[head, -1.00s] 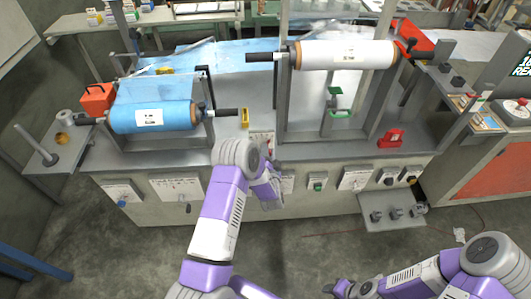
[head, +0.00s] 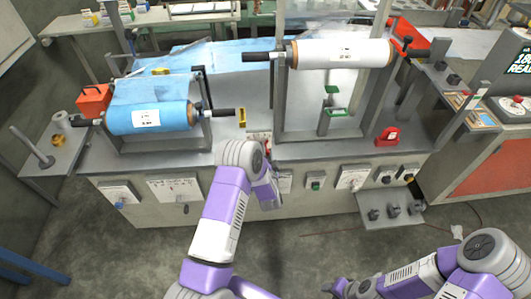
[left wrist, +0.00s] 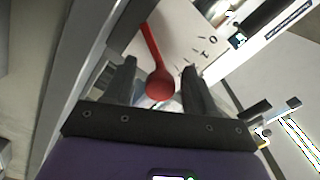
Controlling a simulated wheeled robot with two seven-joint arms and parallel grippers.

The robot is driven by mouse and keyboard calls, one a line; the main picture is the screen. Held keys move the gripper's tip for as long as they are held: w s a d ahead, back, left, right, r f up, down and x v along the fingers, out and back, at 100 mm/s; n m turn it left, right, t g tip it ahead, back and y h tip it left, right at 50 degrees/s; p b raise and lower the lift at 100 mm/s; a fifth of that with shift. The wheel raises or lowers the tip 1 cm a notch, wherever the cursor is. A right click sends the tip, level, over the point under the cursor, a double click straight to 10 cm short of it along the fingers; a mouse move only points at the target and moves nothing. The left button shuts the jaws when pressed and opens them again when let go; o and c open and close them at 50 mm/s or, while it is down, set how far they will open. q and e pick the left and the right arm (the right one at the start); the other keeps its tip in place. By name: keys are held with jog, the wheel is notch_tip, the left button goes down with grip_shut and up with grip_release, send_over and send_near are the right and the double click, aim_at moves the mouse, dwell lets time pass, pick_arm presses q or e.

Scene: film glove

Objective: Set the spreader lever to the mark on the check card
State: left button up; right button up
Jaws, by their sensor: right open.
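A red lever with a rounded knob (left wrist: 160,83) shows in the left wrist view, against a pale plate with dark marks (left wrist: 205,45). My left gripper (left wrist: 160,78) is open, with one finger on each side of the knob and gaps beside it. In the head view my left gripper (head: 270,190) is at the machine's front panel, and its wrist hides the lever there. White cards (head: 175,188) sit on the front panel; I cannot tell which is the check card. Only links of my right arm show at the lower right; its gripper is out of view.
A blue film roll (head: 150,118) is at the left of the machine and a white roll (head: 345,53) at the upper right. A red block (head: 388,137) sits on the machine's ledge. A low shelf with knobs (head: 392,208) juts out at right.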

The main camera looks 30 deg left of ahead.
pick_arm(q)
jog(key=p+v, duration=0.1)
jog(key=v, duration=0.6)
jog(key=shift+s, duration=0.25)
jog(key=shift+d, duration=0.15)
jog(key=s+d+f+n+g+h, duration=0.5)
jog(key=s+d+f+g+h, duration=0.3)
jog(key=f, duration=0.4)
jog(key=s+d+n+g+h, duration=0.1)
jog(key=s+d+g+h, duration=0.2)
jog(key=s, duration=0.6)
jog(key=s+d+n+g+h, duration=0.2)
jog(key=s+d, duration=0.4)
jog(key=s, duration=0.3)
jog(key=shift+f+g+h, duration=0.15)
jog(key=shift+g+h, duration=0.25)
jog(key=shift+g, duration=0.5)
